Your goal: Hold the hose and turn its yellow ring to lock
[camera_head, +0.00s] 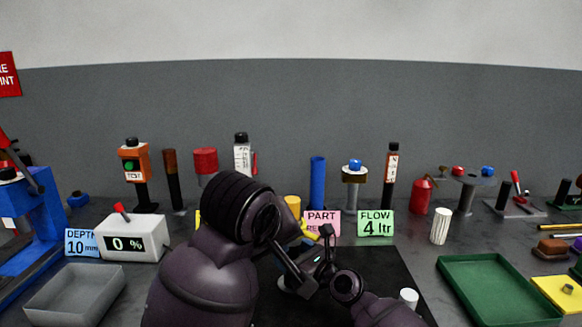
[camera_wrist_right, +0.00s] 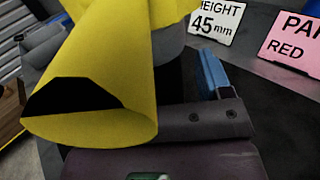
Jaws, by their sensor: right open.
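A yellow hollow piece, which looks like the ring (camera_wrist_right: 95,75), fills the upper left of the right wrist view, with a dark opening facing me. A small yellow part (camera_head: 309,236) shows in the head view near my right gripper (camera_head: 315,240). That gripper is open; a blue-padded finger (camera_wrist_right: 212,72) stands to the right of the yellow piece. I cannot tell whether they touch. My left gripper (camera_head: 292,270) comes down from the left close to my right one. Its fingertips are hidden or too small to read. The hose cannot be made out behind my arms.
A pink PART sign (camera_head: 322,222) and green FLOW sign (camera_head: 375,224) stand just behind the grippers. A grey display box (camera_head: 131,238) and grey tray (camera_head: 80,295) lie left. A white cylinder (camera_head: 408,298) is close right; a green tray (camera_head: 500,290) lies farther right.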

